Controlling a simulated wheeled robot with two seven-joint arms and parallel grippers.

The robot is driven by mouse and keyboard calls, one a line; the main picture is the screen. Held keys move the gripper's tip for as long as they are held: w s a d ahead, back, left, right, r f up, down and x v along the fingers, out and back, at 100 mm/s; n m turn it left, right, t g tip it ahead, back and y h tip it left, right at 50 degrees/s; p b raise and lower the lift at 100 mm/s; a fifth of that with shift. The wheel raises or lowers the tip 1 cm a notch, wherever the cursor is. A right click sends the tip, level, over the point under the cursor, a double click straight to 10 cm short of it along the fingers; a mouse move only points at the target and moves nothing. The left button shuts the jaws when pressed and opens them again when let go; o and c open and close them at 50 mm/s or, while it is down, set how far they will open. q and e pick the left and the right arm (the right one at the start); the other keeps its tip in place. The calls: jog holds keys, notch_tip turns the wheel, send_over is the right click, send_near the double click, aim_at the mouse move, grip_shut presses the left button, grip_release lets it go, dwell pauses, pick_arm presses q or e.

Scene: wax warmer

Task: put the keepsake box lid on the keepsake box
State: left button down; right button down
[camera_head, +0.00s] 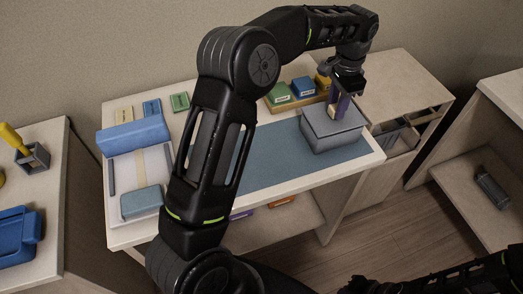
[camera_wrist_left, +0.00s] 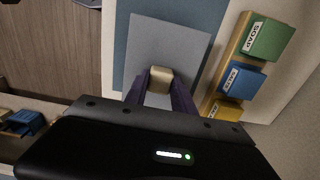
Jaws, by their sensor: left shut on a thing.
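The keepsake box (camera_head: 335,143) is a grey box at the right end of the blue-grey mat. Its flat grey lid (camera_head: 318,121) is on top of the box, lined up with it; I cannot tell whether a thin gap remains. In the left wrist view the lid (camera_wrist_left: 165,45) shows from above as a grey square with a tan knob (camera_wrist_left: 160,76). My left gripper (camera_head: 338,108) points down over the lid. Its purple fingers are shut on the knob, as the left wrist view (camera_wrist_left: 160,88) also shows. My right gripper is not clearly visible.
Green (camera_head: 279,94), blue (camera_head: 303,87) and yellow (camera_head: 322,80) labelled blocks stand in a wooden rack behind the box. A blue case (camera_head: 133,135) and a teal box (camera_head: 142,203) are at the left. The mat (camera_head: 270,160) is clear left of the box.

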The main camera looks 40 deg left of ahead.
pick_arm(q)
jog(key=shift+f+b, duration=0.3)
jog(key=shift+f, duration=0.25)
jog(key=c, duration=1)
grip_release()
jog(key=shift+r, duration=0.2)
jog(key=shift+r+p, duration=1.1)
jog(key=shift+r, duration=2.75)
